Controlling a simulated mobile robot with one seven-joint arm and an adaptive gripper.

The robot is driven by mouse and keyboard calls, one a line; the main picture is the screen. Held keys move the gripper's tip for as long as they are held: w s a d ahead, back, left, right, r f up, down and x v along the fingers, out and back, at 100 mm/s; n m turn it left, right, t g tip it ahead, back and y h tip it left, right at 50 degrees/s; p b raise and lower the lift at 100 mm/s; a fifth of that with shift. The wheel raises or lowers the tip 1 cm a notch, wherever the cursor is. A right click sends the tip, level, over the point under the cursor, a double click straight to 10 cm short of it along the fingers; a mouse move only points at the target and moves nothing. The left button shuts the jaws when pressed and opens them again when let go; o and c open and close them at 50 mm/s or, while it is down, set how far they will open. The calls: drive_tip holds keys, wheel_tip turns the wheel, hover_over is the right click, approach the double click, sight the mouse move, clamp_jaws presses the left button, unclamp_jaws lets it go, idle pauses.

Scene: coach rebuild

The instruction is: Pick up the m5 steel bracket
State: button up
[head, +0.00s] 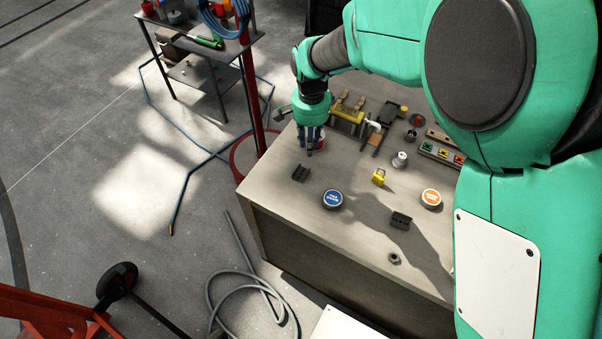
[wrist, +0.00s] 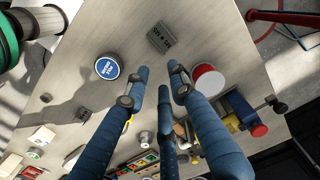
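A small dark grey bracket (head: 300,173) lies on the workbench near its left edge, left of a blue round tin. It also shows in the wrist view as a grey block (wrist: 160,38) with raised lettering too small to read surely. A second dark block (head: 401,221) lies nearer the bench's front; I cannot tell from markings which is the m5 one. My gripper (head: 310,152) points down above the left part of the bench, behind the first bracket. In the wrist view my gripper (wrist: 155,82) has its blue fingers spread, with nothing between them. The first bracket lies beyond the fingertips, apart from them.
The blue tin (head: 332,198), a yellow padlock (head: 379,177), an orange tin (head: 431,198) and a nut (head: 394,258) stand around. A red-rimmed white can (wrist: 208,82) is close beside my fingers. A yellow vise (head: 347,113) stands behind. A red post (head: 251,95) rises left of the bench.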

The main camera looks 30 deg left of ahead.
hover_over(307, 171)
drive_tip(key=shift+w+d+f+b, duration=0.1)
drive_tip(key=shift+w+f+b, duration=0.1)
drive_tip(key=shift+f, duration=1.9)
drive_tip(key=shift+w+d+f+b, duration=0.1)
drive_tip(key=shift+f+b, duration=0.1)
drive_tip(key=shift+f, duration=1.85)
drive_tip(key=shift+s+f, duration=0.1)
drive_tip(key=shift+f, duration=0.05)
drive_tip(key=shift+a+f+b, duration=0.2)
drive_tip(key=shift+f+b, duration=0.2)
drive_tip(key=shift+f, duration=2.1)
drive_tip(key=shift+s, duration=0.1)
clamp_jaws()
